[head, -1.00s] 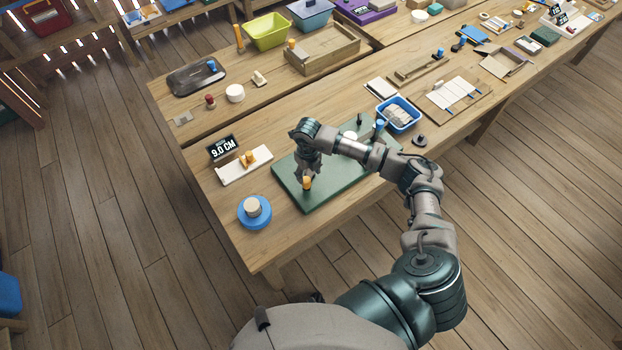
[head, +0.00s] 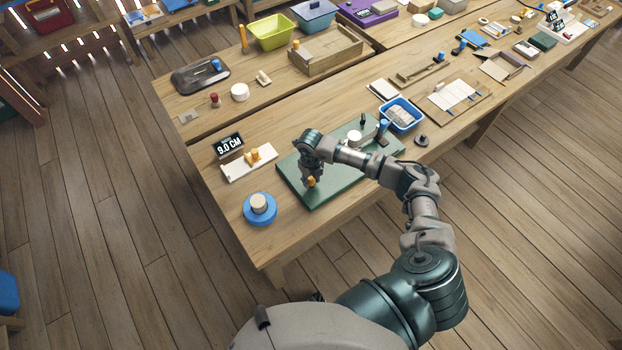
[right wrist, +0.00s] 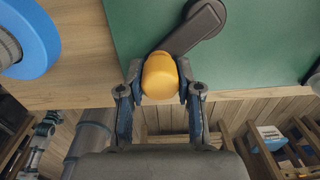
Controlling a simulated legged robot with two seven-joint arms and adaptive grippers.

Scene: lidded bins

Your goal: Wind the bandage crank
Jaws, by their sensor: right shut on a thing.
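A green board (head: 350,175) lies near the table's front left corner, partly hidden by my right arm. An orange crank knob (head: 310,182) stands at its near edge. In the right wrist view, the knob (right wrist: 160,75) sits at the end of a dark crank arm (right wrist: 195,28). My right gripper (right wrist: 163,90) has one finger on each side of the knob and is shut on it. A white round piece (head: 353,138) and a blue-topped post (head: 383,128) stand at the board's far side, behind my arm. My left gripper is out of view.
A blue disc (head: 260,213) with a pale round top stands left of the board; it also shows in the right wrist view (right wrist: 32,42). A blue basket (head: 402,113) stands beyond the board.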

